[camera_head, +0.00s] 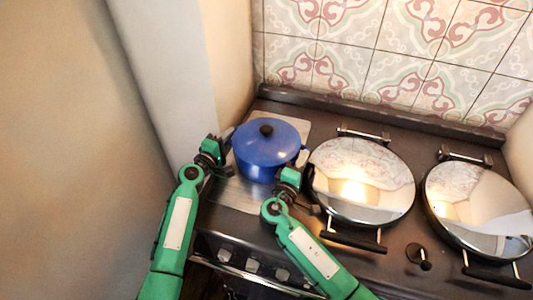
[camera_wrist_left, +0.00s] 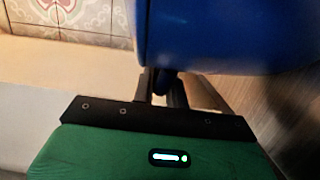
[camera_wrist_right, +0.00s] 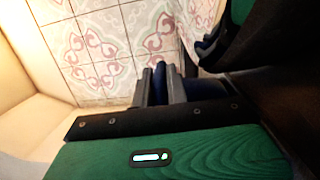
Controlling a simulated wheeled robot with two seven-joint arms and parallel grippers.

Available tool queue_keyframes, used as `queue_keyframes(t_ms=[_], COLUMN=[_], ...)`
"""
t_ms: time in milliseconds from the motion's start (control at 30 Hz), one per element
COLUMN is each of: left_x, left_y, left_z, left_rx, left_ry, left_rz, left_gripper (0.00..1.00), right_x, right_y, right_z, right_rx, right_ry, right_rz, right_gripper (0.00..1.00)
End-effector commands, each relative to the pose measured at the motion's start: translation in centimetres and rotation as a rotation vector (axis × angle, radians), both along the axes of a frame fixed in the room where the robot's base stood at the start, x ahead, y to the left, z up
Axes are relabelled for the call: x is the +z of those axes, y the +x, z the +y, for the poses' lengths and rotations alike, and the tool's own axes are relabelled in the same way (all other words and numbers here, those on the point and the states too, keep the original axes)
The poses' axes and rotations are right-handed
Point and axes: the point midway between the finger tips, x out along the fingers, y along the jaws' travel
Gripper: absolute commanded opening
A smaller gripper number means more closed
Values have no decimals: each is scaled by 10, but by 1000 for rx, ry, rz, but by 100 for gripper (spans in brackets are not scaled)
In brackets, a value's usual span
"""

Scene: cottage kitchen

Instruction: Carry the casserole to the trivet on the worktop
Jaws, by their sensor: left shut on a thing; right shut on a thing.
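The blue casserole (camera_head: 262,160), lid on with a dark knob, is on or just above a pale metal plate at the left end of the range in the head view. My left gripper (camera_head: 226,138) is shut on its left handle; the blue wall (camera_wrist_left: 220,35) and the handle between the fingers (camera_wrist_left: 161,85) show in the left wrist view. My right gripper (camera_head: 299,166) is shut on its right handle, with a blue bit between the fingers (camera_wrist_right: 161,82) in the right wrist view. I cannot tell whether the casserole touches the plate. No trivet is in view.
Two shiny round hob lids (camera_head: 362,180) and (camera_head: 480,212) with front handles stand to the right of the casserole. A wall corner (camera_head: 165,80) is close on the left, a tiled wall (camera_head: 400,50) behind. A rail (camera_head: 255,275) runs along the range front.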

Motion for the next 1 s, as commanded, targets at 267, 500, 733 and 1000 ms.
queue_keyframes(t_ms=[267, 500, 733, 1000], left_x=[-1, -2, 6, 14], left_y=[0, 0, 1, 1], left_z=[0, 0, 0, 0], left_rx=[0, 0, 2, 2], left_ry=[-2, -2, -5, -5], left_rz=[3, 3, -7, -7], left_gripper=[0, 0, 0, 0], right_x=[-1, -1, 5, 13], right_y=[0, 0, 1, 1], right_z=[0, 0, 0, 0], right_rx=[0, 0, 0, 0], right_ry=[-2, -2, -1, -1], right_rz=[1, 1, -8, -8], right_gripper=[0, 0, 0, 0])
